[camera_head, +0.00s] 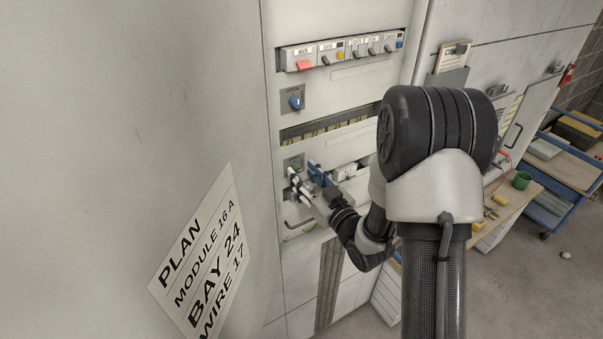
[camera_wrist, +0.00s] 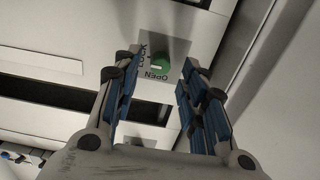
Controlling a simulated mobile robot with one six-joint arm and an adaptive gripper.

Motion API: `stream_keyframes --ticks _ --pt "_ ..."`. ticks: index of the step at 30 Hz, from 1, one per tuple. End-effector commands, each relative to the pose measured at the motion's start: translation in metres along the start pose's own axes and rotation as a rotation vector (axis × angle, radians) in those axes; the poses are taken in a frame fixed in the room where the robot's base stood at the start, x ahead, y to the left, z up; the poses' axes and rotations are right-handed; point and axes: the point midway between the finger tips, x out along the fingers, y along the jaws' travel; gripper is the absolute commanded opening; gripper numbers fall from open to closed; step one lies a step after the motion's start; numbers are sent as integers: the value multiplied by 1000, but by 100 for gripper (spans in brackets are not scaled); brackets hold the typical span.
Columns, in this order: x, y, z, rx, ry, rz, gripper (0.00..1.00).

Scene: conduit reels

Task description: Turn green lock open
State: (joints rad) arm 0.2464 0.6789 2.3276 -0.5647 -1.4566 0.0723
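The green lock (camera_wrist: 158,64) is a round green knob on a grey square plate labelled LOCK and OPEN. A white mark on it points left in the wrist view, towards the LOCK label. In the head view only a bit of the green lock (camera_head: 294,165) shows behind the fingers. My gripper (camera_head: 302,171) is at the cabinet front, in front of the plate. In the wrist view my gripper (camera_wrist: 154,82) is open, its blue-padded fingers either side of the knob. No contact with the knob can be made out.
A blue knob (camera_head: 296,102) is above on the same cabinet. A switch row with a red switch (camera_head: 304,66) is higher up. A handle (camera_head: 300,230) is below. A bench with a green cup (camera_head: 521,180) and a blue cart (camera_head: 556,200) stand right.

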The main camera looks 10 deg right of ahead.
Motion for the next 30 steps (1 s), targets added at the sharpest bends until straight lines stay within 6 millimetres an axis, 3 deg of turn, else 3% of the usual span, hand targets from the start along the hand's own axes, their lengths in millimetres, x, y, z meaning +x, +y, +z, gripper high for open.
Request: stream_keyframes --ticks 6,15,30 --pt "17 0 0 0 -1 0 39" --pt "18 0 1 0 0 0 38" --pt "18 0 1 0 0 0 5"
